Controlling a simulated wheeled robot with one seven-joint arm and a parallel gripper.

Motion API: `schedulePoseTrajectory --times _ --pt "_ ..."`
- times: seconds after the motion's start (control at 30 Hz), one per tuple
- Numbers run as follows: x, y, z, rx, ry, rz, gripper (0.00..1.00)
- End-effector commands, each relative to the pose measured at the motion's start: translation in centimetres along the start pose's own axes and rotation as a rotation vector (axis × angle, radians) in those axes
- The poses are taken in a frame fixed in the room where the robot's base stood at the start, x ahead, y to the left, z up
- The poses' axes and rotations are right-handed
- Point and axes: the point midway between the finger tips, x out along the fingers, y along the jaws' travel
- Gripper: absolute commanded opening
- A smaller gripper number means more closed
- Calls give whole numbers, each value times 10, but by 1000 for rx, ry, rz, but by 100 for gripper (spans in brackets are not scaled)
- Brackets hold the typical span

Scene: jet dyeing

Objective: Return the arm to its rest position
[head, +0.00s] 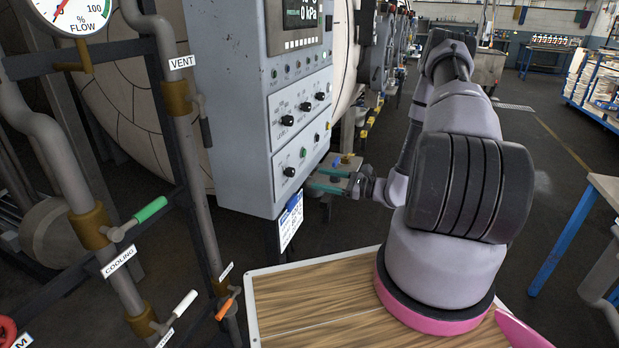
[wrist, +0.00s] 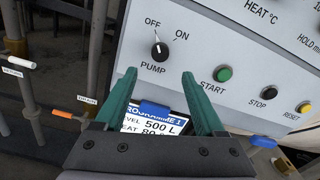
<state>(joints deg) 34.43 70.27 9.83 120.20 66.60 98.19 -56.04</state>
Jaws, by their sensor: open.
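My gripper (head: 334,181) is at the lower edge of the grey control cabinet (head: 237,120), with my arm reaching out from the right side of the head view. In the wrist view my gripper (wrist: 160,105) has its two green fingers spread apart with nothing between them. The fingers point up toward the panel, just below the black pump knob (wrist: 160,52). That knob's white mark points toward OFF. The green start button (wrist: 223,74) is to the right of the fingers. I cannot tell whether the fingers touch the panel.
A programme card (head: 291,221) hangs below the cabinet, partly hidden by my gripper in the wrist view. Pipes with a green-handled cooling valve (head: 150,209) and an orange-handled valve (head: 228,304) stand at left. A blue-framed cart (head: 597,85) is far right. Open floor (head: 550,170) lies right of my arm.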

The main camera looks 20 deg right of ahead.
Motion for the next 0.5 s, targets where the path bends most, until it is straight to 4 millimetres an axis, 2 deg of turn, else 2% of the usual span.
schedulePoseTrajectory --times 0.17,0.5 --pt "-14 0 0 -1 0 0 72" --pt "-16 0 0 0 0 0 72"
